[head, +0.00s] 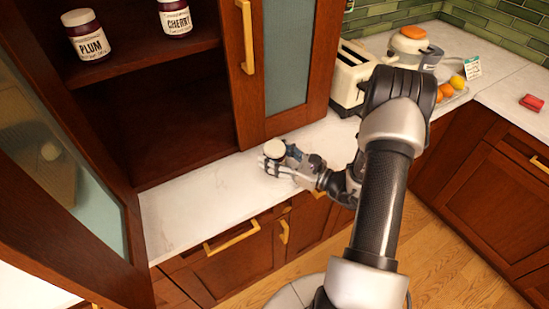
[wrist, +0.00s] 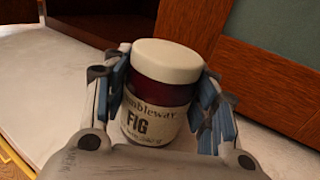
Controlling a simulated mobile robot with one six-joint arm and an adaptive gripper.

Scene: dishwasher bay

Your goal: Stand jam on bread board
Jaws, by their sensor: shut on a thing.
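A fig jam jar with a white lid, dark red contents and a "FIG" label (wrist: 150,115) sits between the fingers of my gripper (wrist: 167,78) in the wrist view. The blue finger pads press on both its sides. In the head view my gripper (head: 280,163) is over the white counter in front of the open cabinet, and the jar's lid (head: 274,149) shows there. I cannot tell whether the jar touches the counter. A plum jam jar (head: 88,36) and a cherry jam jar (head: 175,18) stand on the cabinet shelf. I see no bread board.
The open cabinet door (head: 70,150) stands at the left, and another glass-fronted door (head: 290,50) is right of the opening. A toaster (head: 350,75), an appliance with an orange top (head: 410,45) and fruit (head: 450,88) are farther right. The counter's left part (head: 185,215) is clear.

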